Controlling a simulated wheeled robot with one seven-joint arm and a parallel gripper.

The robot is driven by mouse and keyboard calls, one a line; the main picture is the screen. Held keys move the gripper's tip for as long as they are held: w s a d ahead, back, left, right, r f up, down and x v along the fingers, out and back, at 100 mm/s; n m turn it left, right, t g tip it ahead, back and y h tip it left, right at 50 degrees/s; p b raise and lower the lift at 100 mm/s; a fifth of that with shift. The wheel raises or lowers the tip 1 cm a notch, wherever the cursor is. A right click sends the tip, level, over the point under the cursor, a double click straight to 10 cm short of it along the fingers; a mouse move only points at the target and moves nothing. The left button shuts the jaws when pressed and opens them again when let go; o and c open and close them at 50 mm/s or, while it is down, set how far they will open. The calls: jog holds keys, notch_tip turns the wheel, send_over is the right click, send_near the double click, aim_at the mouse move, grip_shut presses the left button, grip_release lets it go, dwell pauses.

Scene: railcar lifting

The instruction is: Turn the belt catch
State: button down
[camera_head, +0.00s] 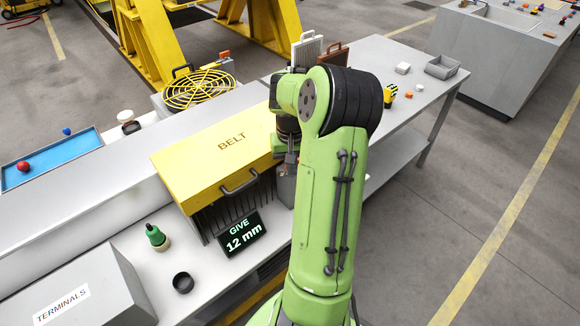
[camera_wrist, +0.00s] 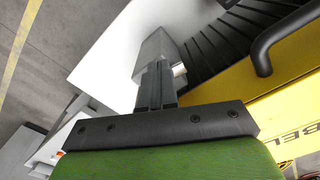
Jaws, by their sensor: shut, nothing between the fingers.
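The yellow belt cover (camera_head: 195,150), marked BELT, sits on the bench with a dark handle (camera_head: 240,184) on its front. My gripper (camera_head: 290,158) is shut and empty, pointing down at the cover's right end. In the wrist view my shut fingers (camera_wrist: 158,70) are in front of a grey block (camera_wrist: 156,42) beside the cover. A small pale part (camera_wrist: 180,70) shows just right of the fingertips, possibly the catch. I cannot tell whether the fingers touch it; my arm hides much of this spot.
A black display (camera_head: 241,234) reading "GIVE 12 mm" stands before the cover. A green bottle-like thing (camera_head: 156,237), a dark ring (camera_head: 183,282) and a grey TERMINALS box (camera_head: 90,290) are to the left. A yellow fan guard (camera_head: 198,89) stands behind. The bench's right part holds small items.

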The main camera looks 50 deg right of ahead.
jog(key=shift+w+a, duration=0.15)
jog(key=shift+w, duration=0.2)
